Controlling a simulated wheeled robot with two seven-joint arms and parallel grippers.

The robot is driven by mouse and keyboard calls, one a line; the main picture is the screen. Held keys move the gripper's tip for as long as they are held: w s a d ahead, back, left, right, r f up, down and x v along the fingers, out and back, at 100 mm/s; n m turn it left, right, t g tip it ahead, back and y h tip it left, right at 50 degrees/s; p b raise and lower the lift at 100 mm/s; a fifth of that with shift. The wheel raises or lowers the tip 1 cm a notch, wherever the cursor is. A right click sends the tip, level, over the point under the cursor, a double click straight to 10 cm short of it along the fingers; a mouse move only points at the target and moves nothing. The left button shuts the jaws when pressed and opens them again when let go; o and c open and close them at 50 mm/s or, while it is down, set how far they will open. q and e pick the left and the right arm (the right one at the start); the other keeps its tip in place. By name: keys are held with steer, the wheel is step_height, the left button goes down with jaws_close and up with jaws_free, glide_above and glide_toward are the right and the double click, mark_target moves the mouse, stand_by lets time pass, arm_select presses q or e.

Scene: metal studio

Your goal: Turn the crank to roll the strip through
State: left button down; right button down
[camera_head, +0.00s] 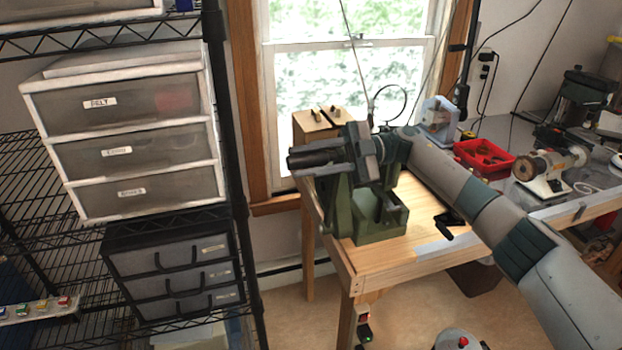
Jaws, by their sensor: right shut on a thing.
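The green rolling mill (378,222) stands on the wooden bench, near its left end. My right arm reaches in from the lower right, across the bench. Its gripper (312,158) is level with the top of the mill, on the mill's left side, with its dark fingers pointing left. It is shut on the crank handle, which the fingers and wrist mostly hide. The upper part of the mill and its rollers are also hidden behind the gripper. I cannot make out the strip. My left gripper is not in view.
The wooden bench (395,262) has free room in front of the mill. A small black lever-like piece (450,222) is to the mill's right. A red tray (484,156) and a polishing motor (550,168) are further right. Wire shelving with drawers (130,145) stands left.

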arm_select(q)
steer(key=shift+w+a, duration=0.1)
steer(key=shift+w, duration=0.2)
arm_select(e)
steer(key=shift+w+a+r+m, duration=0.1)
steer(key=shift+w+a+m, duration=0.15)
steer(key=shift+w, duration=0.45)
steer(key=c, duration=1.5)
jaws_free()
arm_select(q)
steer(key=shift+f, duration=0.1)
arm_select(e)
steer(key=shift+w, duration=0.15)
steer(key=shift+d, duration=0.1)
